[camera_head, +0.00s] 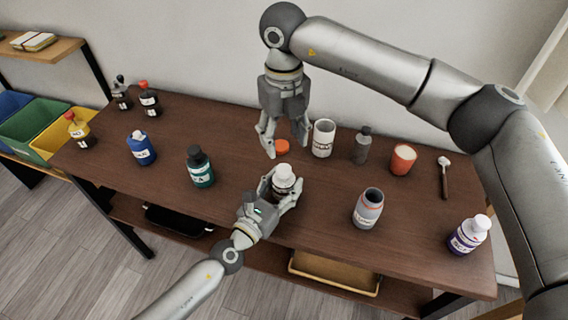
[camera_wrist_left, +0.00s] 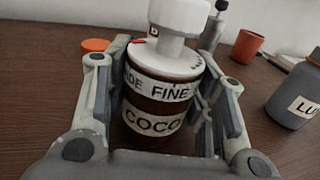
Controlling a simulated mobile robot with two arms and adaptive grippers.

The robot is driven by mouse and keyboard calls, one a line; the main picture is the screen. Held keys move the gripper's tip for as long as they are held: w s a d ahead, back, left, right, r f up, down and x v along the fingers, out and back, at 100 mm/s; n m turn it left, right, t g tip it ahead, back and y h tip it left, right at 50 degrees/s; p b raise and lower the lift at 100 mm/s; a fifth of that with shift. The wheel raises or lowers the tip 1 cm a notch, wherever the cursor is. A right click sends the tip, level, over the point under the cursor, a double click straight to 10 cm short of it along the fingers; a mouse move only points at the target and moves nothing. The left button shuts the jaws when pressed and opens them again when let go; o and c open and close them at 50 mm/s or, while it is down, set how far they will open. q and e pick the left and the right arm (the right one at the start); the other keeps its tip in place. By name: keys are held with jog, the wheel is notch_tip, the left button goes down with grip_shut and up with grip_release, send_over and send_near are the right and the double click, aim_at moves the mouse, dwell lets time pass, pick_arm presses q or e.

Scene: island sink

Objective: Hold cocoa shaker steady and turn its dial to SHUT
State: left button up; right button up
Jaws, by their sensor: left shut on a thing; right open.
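The cocoa shaker (camera_head: 284,180) stands upright on the brown table, with a brown body and white top. In the left wrist view its label reads "FINE" and "COCO" on the shaker body (camera_wrist_left: 150,122). Its white dial (camera_wrist_left: 165,58) carries a red mark at the left, small dark marks at the right and a tall white knob (camera_wrist_left: 180,16). The dial setting is too small to read. My left gripper (camera_head: 281,186) is shut around the shaker body. My right gripper (camera_head: 287,148) is open and empty, pointing down behind and above the shaker, apart from it.
An orange disc (camera_head: 282,146) lies below my right gripper. A white cup (camera_head: 323,138), grey bottle (camera_head: 362,145) and orange cup (camera_head: 403,159) stand behind to the right. A grey jar (camera_head: 368,208) stands right of the shaker, a teal bottle (camera_head: 199,168) left. Bare table lies between them.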

aim_at(284, 168)
notch_tip(284, 168, down, 9)
jog(key=shift+f, duration=0.1)
jog(key=shift+c, duration=0.4)
jog(key=c, duration=1)
